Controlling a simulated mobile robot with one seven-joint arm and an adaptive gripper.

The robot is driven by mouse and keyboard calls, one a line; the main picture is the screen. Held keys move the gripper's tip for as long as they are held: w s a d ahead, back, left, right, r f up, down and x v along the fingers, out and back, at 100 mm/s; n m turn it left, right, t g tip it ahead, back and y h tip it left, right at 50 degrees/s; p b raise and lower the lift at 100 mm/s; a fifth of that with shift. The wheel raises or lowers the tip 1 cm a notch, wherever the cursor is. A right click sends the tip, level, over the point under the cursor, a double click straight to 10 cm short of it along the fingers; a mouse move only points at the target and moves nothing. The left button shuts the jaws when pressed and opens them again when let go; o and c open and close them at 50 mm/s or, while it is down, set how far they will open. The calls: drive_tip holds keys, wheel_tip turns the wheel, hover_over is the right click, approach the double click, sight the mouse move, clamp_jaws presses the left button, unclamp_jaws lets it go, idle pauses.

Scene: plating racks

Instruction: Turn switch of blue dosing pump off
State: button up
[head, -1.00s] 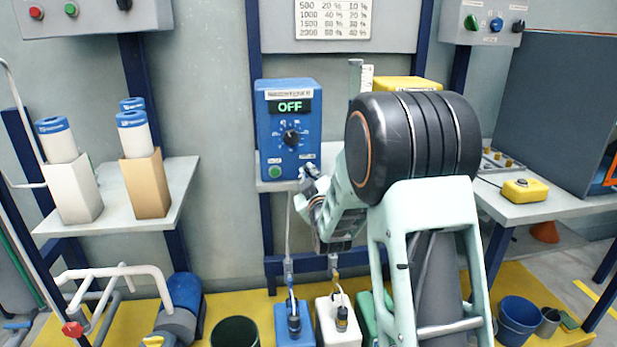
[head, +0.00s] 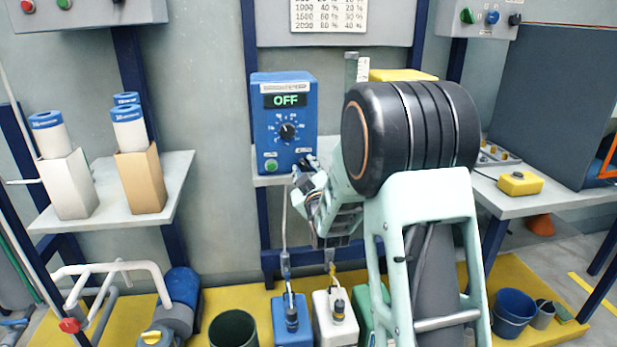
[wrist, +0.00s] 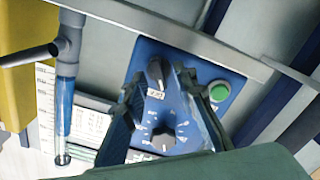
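The blue dosing pump (head: 262,125) stands on a small shelf in the head view. Its display (head: 285,100) reads OFF, with a black dial (head: 288,131) below it and a green button (head: 271,165) at lower left. In the wrist view, the pump face (wrist: 180,112) is seen inverted, with a black switch knob (wrist: 157,72) beside a small label and the dial (wrist: 162,138). My gripper (wrist: 163,82) is open, its two fingers spread on either side of the switch knob. Contact cannot be told.
The green button (wrist: 219,91) lies just beyond my right finger in the wrist view. A clear tube (wrist: 64,110) hangs at left there. A yellow box (head: 400,75) stands right of the pump. Blue and white canisters (head: 291,325) (head: 322,325) sit below.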

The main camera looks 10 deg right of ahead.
drive_tip(key=s, duration=1.1)
drive_tip(key=shift+s, duration=0.2)
drive_tip(key=shift+r, duration=0.1)
